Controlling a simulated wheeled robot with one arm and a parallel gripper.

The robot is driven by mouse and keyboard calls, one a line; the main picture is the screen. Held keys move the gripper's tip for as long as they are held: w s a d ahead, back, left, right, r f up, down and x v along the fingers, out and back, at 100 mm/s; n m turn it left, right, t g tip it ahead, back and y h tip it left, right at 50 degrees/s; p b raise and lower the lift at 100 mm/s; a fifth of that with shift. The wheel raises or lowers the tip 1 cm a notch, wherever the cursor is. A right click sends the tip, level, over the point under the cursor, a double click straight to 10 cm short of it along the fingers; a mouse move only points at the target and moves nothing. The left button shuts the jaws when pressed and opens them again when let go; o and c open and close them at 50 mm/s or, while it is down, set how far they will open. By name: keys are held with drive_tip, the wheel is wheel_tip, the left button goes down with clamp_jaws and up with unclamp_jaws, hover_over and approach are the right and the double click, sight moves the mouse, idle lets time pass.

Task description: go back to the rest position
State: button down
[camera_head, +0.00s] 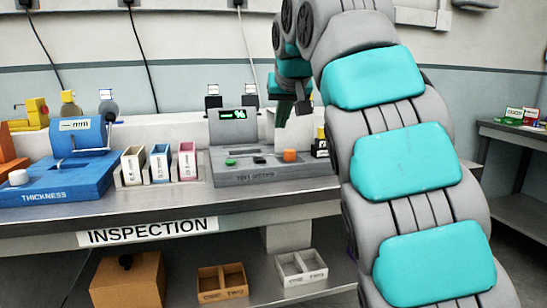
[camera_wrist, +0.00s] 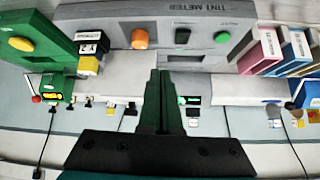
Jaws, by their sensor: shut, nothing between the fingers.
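My gripper (camera_head: 291,108) hangs from my arm over the back right part of the grey tint meter (camera_head: 233,180) in the head view. In the wrist view its dark green fingers (camera_wrist: 162,74) are together, with nothing between them. The tint meter also shows upside down in the wrist view (camera_wrist: 218,52), with an orange piece and a green button on it. My arm covers the right part of the bench in the head view.
The blue thickness gauge (camera_head: 65,178) stands at the left of the inspection bench (camera_head: 290,202). White, blue and pink narrow boxes (camera_head: 160,163) stand between it and the meter. Wooden (camera_head: 222,281) and pale (camera_head: 302,267) two-part trays sit on the lower shelf.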

drive_tip(key=s+d+f+m+g+h, duration=0.1)
drive_tip(key=s+d+f+g, duration=0.1)
drive_tip(key=s+d+f, duration=0.6)
drive_tip(key=s+d+f+m+g, duration=0.2)
drive_tip(key=s+d+f, duration=0.1)
drive_tip(key=s+f, duration=0.5)
drive_tip(key=s+d+f+g, duration=0.1)
drive_tip(key=s+f+g, duration=0.2)
drive_tip(key=s+f, duration=0.8)
drive_tip(key=s+d+f+n+g, duration=0.1)
drive_tip(key=s+d+f+g, duration=0.1)
drive_tip(key=s+f, duration=1)
drive_tip(key=s+g, duration=0.1)
drive_tip(key=s, duration=0.4)
drive_tip(key=shift+f+h, duration=0.15)
drive_tip(key=shift+h, duration=0.15)
